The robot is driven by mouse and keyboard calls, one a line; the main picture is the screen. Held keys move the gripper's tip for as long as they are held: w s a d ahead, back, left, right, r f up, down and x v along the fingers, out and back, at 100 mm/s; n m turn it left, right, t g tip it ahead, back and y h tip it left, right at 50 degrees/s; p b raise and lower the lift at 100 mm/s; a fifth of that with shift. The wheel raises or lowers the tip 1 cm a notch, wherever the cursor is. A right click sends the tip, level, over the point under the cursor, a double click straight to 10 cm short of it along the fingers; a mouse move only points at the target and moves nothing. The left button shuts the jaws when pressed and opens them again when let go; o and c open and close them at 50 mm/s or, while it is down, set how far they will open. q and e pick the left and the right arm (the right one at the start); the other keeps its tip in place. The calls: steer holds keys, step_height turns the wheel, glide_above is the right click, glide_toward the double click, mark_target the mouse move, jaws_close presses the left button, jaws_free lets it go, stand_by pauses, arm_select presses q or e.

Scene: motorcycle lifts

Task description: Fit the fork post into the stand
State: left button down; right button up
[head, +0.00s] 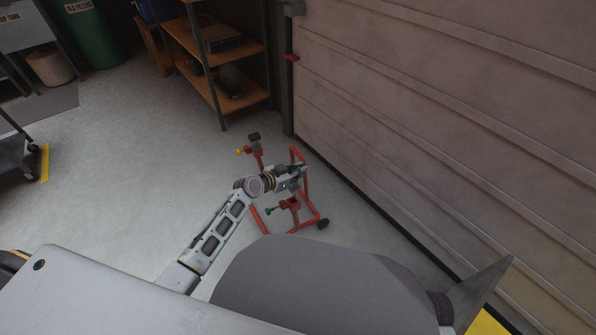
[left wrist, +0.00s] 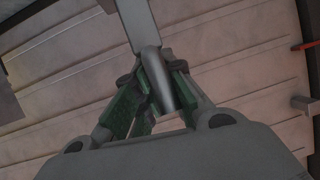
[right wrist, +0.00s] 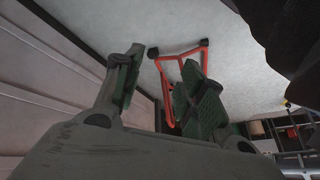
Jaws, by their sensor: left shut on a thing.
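The red stand (head: 303,208) is on the floor near the large panelled door. My left gripper (head: 293,178) is over the stand in the head view. In the left wrist view my left gripper (left wrist: 155,95) is shut on a grey bent tube, apparently the fork post (left wrist: 152,65). Whether the post touches the stand cannot be told. In the right wrist view my right gripper (right wrist: 160,85) is open and empty, with the red frame of the stand (right wrist: 203,50) beyond it.
The panelled door (head: 440,110) runs along the right, close to the stand. A wooden shelf unit (head: 215,50) stands behind. A dark cart (head: 18,150) is at the far left. The grey floor (head: 120,160) left of the stand is clear.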

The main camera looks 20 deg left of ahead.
arm_select(q)
steer(key=shift+f, duration=0.25)
steer(key=shift+f+b, duration=0.35)
steer(key=shift+b, duration=0.1)
steer(key=shift+f+b, duration=0.4)
steer(key=shift+f, duration=0.1)
steer(key=shift+f+b, duration=0.35)
steer(key=shift+f, duration=0.05)
steer(key=shift+f+b, duration=0.3)
steer(key=shift+f, duration=0.1)
steer(key=shift+f+b, duration=0.75)
arm_select(e)
step_height(320, 180, down, 9)
steer(key=a+t+y, duration=0.1)
steer(key=shift+s+a+r+m, duration=0.15)
steer(key=shift+a+r+m, duration=0.1)
steer(key=shift+m, duration=0.15)
steer(key=shift+w+r+t, duration=0.25)
steer(key=shift+w+t, duration=0.05)
steer(key=shift+w, duration=0.15)
steer(key=shift+s+f, duration=0.35)
steer(key=shift+f, duration=0.05)
steer(key=shift+w+r, duration=0.15)
steer(key=shift+w, duration=0.15)
